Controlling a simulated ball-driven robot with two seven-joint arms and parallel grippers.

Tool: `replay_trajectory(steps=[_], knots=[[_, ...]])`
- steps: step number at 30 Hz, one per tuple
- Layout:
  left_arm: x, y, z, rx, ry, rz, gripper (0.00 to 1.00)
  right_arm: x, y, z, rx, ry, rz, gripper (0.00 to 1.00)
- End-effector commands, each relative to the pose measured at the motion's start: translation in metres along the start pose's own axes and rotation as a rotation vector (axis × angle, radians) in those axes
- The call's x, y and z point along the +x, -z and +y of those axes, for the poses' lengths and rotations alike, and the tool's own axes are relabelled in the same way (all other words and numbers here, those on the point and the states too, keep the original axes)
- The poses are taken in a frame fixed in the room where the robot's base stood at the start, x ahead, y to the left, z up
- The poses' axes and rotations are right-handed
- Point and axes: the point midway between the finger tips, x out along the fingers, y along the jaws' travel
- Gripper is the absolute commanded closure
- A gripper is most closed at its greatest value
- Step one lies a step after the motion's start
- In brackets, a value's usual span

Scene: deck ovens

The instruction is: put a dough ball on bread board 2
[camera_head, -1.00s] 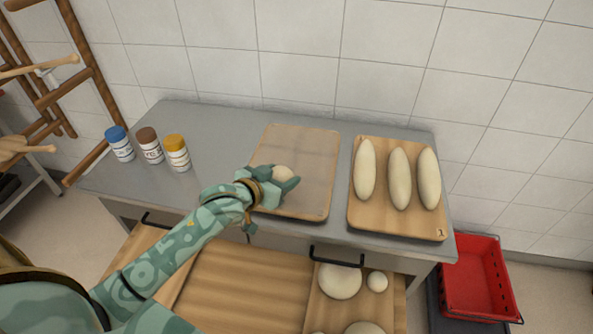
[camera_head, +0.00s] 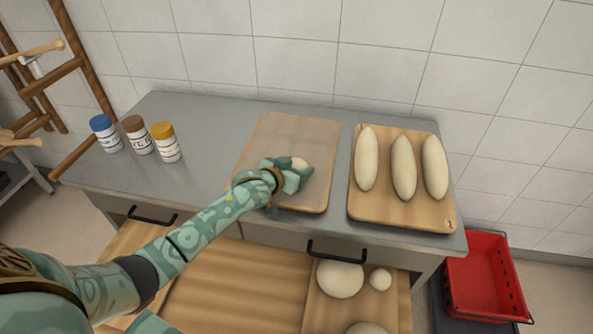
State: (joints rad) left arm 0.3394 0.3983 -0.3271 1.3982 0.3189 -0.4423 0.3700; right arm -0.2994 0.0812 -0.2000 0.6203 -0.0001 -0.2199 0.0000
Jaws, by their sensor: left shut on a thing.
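My left gripper (camera_head: 293,174) is shut on a small pale dough ball (camera_head: 300,163), which shows partly between its fingers. It is over the bare wooden board (camera_head: 290,132) on the left of the counter. The gripper covers part of this board, and I see no number on it. I cannot tell whether the ball touches the board. The other wooden board (camera_head: 391,215) is on the right, has a small number mark at its front corner, and bears three long dough loaves (camera_head: 403,168). My right gripper is not in view.
Three jars with blue, brown and yellow lids (camera_head: 166,143) stand at the counter's left. Open drawers below hold several dough balls (camera_head: 340,278). A red crate (camera_head: 484,277) stands at right. The counter (camera_head: 215,135) is clear between jars and left board.

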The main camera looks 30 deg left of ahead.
Motion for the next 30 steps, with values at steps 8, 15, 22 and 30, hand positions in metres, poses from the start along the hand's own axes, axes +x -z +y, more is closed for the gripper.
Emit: replay_trajectory(steps=[8, 15, 22, 30], knots=[[0.001, -0.003, 0.000, 0.000, 0.000, 0.001, 0.64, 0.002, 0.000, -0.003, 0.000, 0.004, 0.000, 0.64], [0.002, -0.004, 0.000, 0.000, 0.000, 0.001, 0.20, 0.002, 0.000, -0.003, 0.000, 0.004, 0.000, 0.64], [-0.001, -0.002, 0.000, 0.000, 0.000, 0.001, 0.20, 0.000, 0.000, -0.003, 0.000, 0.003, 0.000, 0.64], [-0.053, 0.001, 0.000, -0.001, -0.001, 0.002, 0.20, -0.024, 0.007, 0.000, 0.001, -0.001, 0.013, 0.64]])
